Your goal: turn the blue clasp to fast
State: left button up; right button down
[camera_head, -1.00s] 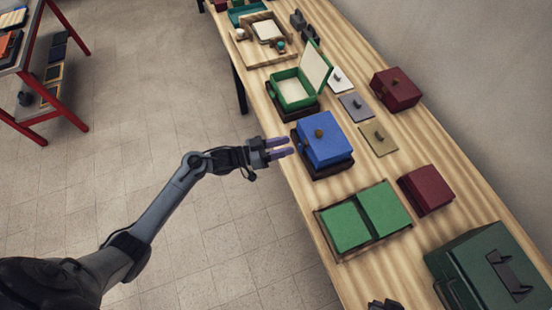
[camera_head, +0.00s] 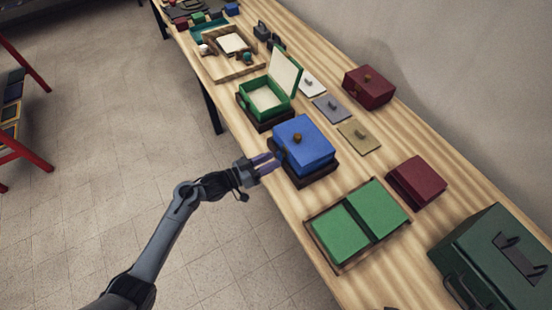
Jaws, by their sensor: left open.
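The blue box (camera_head: 306,148) stands closed on a dark base (camera_head: 318,176) near the table's left edge, with a brown knob (camera_head: 297,138) on its lid. A small darker blue piece, perhaps the clasp (camera_head: 281,154), shows at its left-facing side; its turn position is too small to tell. My left gripper (camera_head: 272,162) is open, its purple fingers pointing at that side. The fingertips are very close to the box; I cannot tell whether they touch it. My right gripper is not in view.
A green box (camera_head: 262,108) with its lid raised stands behind the blue box. A tray with green panels (camera_head: 340,237) lies in front. Dark red boxes (camera_head: 369,87), flat knobbed plates (camera_head: 359,138) and a large green case (camera_head: 495,260) stand to the right.

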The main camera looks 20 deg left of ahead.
aim_at(280, 157)
pick_arm(q)
jog(key=shift+x, duration=1.4)
grip_shut()
